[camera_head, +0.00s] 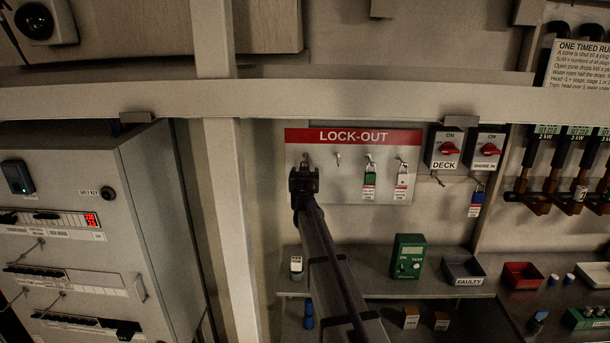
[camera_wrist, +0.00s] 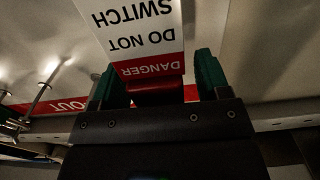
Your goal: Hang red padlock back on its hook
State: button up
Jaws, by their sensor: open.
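In the wrist view a red padlock (camera_wrist: 157,88) sits between the green pads of my gripper (camera_wrist: 160,82). A gap shows at its right side; I cannot tell whether the left pad touches it. Its white tag (camera_wrist: 140,25) reads DANGER DO NOT SWITCH, upside down. In the head view my gripper (camera_head: 304,172) is open in front of the left end of the LOCK-OUT board (camera_head: 325,190). The padlock is hidden there behind my gripper. A hook (camera_head: 305,156) shows just above it; whether the shackle is on that hook is hidden.
The second hook (camera_head: 338,158) is bare. A green padlock (camera_head: 369,179) and a white-tagged item (camera_head: 402,181) hang on the hooks to its right. The DECK switch (camera_head: 445,148) is further right. A shelf below holds a green meter (camera_head: 408,257) and a FAULTY tray (camera_head: 463,270).

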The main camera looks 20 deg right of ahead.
jog(key=v, duration=1)
jog(key=shift+s+a, duration=0.2)
jog(key=shift+s, duration=0.15)
